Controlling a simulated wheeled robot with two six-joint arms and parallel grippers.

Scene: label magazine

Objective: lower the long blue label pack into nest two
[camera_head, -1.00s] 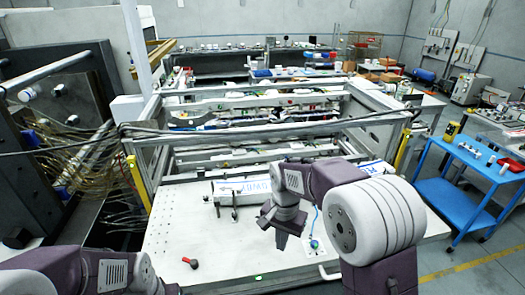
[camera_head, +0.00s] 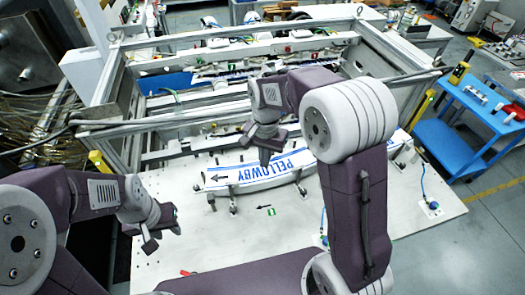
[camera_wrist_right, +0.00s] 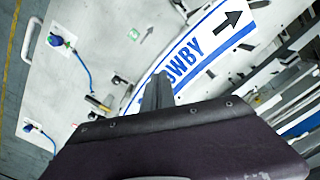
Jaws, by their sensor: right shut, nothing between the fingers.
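The long label pack (camera_head: 285,171), white with blue stripes and blue PELLOWBY lettering, lies along a row of small metal posts and clamps on the white table. My right arm hides part of it in the head view. My right gripper (camera_head: 265,156) is shut and empty, pointing down at the pack's lettered stretch. In the right wrist view its fingers (camera_wrist_right: 158,92) overlap the pack (camera_wrist_right: 205,45); I cannot tell whether they touch it. My left gripper (camera_head: 148,236) is apart from the pack, low over the table's left part; its opening is unclear.
The white table (camera_head: 235,235) is mostly clear in front of the pack, with a small green marker (camera_head: 270,212). A blue knob with a cable (camera_head: 433,205) stands at the right. A metal frame (camera_head: 200,127) crosses behind the pack. A blue cart (camera_head: 480,105) stands at the right.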

